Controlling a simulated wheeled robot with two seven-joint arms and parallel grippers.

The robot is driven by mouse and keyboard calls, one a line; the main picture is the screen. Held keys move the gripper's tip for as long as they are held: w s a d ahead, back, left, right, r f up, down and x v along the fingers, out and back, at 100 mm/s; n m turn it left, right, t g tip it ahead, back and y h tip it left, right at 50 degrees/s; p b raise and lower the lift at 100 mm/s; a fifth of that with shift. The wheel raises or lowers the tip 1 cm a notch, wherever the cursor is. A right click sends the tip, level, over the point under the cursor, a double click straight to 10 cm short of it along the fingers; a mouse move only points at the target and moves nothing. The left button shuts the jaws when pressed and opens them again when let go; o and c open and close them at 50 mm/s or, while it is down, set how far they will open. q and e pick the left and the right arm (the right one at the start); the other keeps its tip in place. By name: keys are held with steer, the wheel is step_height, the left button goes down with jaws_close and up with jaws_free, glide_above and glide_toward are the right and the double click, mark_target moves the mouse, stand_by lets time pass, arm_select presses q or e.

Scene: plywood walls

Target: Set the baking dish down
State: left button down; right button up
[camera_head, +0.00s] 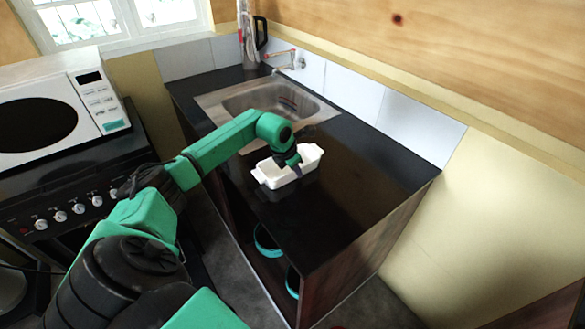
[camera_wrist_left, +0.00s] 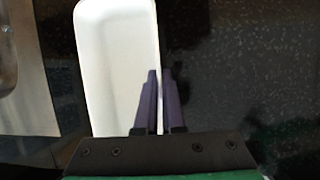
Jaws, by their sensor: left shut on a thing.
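The white baking dish (camera_head: 268,175) is over the black countertop (camera_head: 350,190), right in front of the sink. It looks about level; I cannot tell whether its base touches the counter or hangs just above it. My left gripper (camera_head: 296,168) is shut on the dish's long side wall. In the left wrist view, the purple fingers (camera_wrist_left: 160,85) straddle the right edge of the dish (camera_wrist_left: 118,60). The gripper hides part of the dish in the head view. My right gripper is not in view.
The steel sink (camera_head: 215,105) with its tap (camera_head: 283,60) lies behind the dish. A white microwave (camera_head: 85,105) on a black stove stands at left. The counter is clear to the right of the dish. Teal-rimmed items (camera_head: 265,243) sit on the open shelf below.

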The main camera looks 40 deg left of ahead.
arm_select(q)
steer(key=shift+w+d+f, duration=0.1)
steer(key=shift+w+d, duration=0.05)
steer(key=shift+s, duration=0.25)
steer(key=c, duration=1.4)
jaws_free()
steer(key=shift+s+a+b, duration=0.3)
steer(key=shift+s+b, duration=0.1)
steer(key=shift+s, duration=0.35)
steer(key=o, duration=0.4)
steer(key=shift+w+f, duration=0.1)
steer(key=shift+w, duration=0.2)
steer(key=shift+r, duration=0.2)
steer(key=shift+a+r+p, duration=0.15)
steer(key=shift+r+p, duration=0.2)
steer(key=shift+p, duration=0.1)
steer(key=b+v, duration=0.1)
steer(key=v, duration=0.3)
steer(key=b+v, duration=0.1)
steer(key=v, duration=0.3)
steer(key=s+b+v, duration=0.1)
steer(key=v, duration=0.2)
steer(key=shift+s+r, duration=0.1)
steer(key=shift+r, duration=0.1)
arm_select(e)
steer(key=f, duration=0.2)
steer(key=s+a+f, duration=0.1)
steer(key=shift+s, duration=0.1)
